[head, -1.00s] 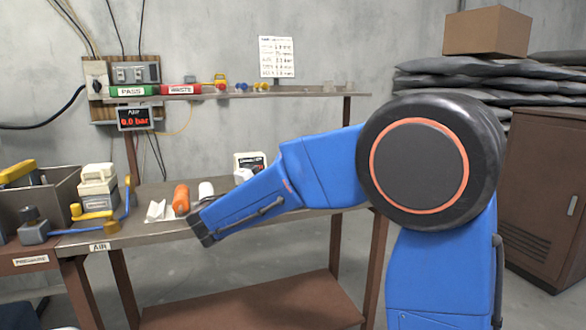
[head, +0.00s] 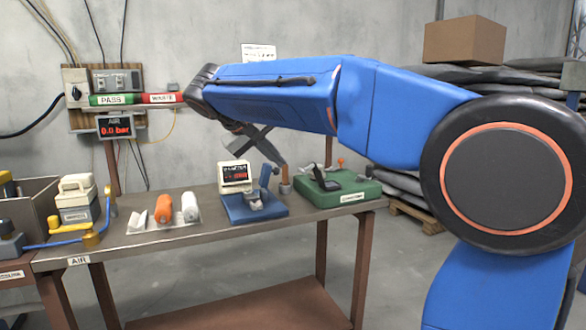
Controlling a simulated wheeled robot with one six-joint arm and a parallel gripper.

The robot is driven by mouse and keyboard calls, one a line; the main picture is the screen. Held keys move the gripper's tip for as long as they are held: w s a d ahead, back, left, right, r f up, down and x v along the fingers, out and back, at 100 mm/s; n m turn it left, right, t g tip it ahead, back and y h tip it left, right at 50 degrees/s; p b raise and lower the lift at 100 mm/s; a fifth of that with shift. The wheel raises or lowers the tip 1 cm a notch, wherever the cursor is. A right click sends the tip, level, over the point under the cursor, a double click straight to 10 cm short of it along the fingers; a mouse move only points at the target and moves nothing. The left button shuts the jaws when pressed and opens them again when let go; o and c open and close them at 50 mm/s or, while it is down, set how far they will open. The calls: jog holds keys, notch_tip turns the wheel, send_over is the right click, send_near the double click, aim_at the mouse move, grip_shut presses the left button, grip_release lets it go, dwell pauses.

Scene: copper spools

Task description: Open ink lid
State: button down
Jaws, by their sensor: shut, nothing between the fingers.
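My gripper (head: 281,163) shows grey and small below my raised blue arm, pointing down and right over the back of the bench. It looks shut and empty; my arm hides part of the wrist. Below and right of it is a green box (head: 352,196) with a white label too small to read. A small dark tilted flap (head: 326,181) and a dark pad (head: 354,184) sit on the box. I cannot tell which part is the ink lid. The gripper appears above and left of the box, but I cannot tell whether it touches anything.
A blue fixture (head: 241,211) and a small screen unit (head: 235,177) stand left of the green box. A blue hose (head: 66,243) runs along the bench's left end.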

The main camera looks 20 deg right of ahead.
aim_at(301, 169)
jog(key=w+d+f+y, duration=0.2)
jog(key=w+d+f, duration=0.2)
jog(key=d, duration=0.2)
jog(key=shift+d+f+m+t+y, duration=0.15)
jog(key=shift+d+m+t+y, duration=0.05)
jog(key=shift+m+t+y, duration=0.1)
dwell(0.6)
dwell(0.3)
jog(key=shift+d+r+y, duration=0.5)
jog(key=shift+d+r, duration=0.3)
jog(key=shift+r, duration=0.35)
